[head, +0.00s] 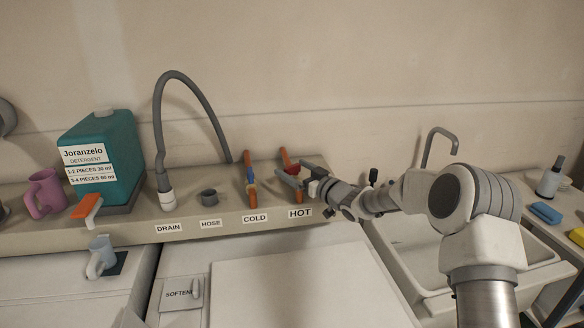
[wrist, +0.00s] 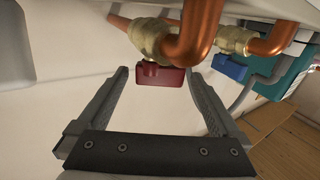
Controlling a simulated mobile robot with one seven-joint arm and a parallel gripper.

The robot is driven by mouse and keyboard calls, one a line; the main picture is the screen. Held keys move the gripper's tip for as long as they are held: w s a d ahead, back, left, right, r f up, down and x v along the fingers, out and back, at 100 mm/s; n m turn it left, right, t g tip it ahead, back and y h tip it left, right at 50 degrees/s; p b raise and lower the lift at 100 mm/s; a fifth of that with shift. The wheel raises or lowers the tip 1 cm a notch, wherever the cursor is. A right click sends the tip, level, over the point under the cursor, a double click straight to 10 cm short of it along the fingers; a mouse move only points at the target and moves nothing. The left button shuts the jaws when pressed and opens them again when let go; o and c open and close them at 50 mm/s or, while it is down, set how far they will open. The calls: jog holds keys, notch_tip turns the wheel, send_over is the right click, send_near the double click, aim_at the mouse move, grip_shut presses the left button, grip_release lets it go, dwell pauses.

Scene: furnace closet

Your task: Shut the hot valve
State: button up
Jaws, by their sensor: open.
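The hot valve has a red handle (wrist: 160,77) below a brass body (wrist: 150,40) on a copper pipe (wrist: 200,30). In the head view the red handle (head: 291,168) shows on the copper pipe above the HOT label (head: 300,212), partly hidden by my gripper. My gripper (head: 289,177) is open and reaches in from the right. In the wrist view my gripper (wrist: 158,73) has one finger on each side of the red handle, with gaps visible on both sides. I cannot tell whether the handle lies fully between the fingertips in depth.
The cold valve with a blue handle (head: 250,176) stands just left of the hot one. A grey drain hose (head: 157,120), teal detergent jug (head: 105,150) and pink mug (head: 46,192) stand further left on the ledge. A sink (head: 425,260) lies right, under my arm.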

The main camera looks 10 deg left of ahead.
jog(key=shift+w+a, duration=0.4)
jog(key=shift+a, duration=0.15)
jog(key=shift+c, duration=0.2)
jog(key=c, duration=1.3)
jog(key=shift+f, duration=0.1)
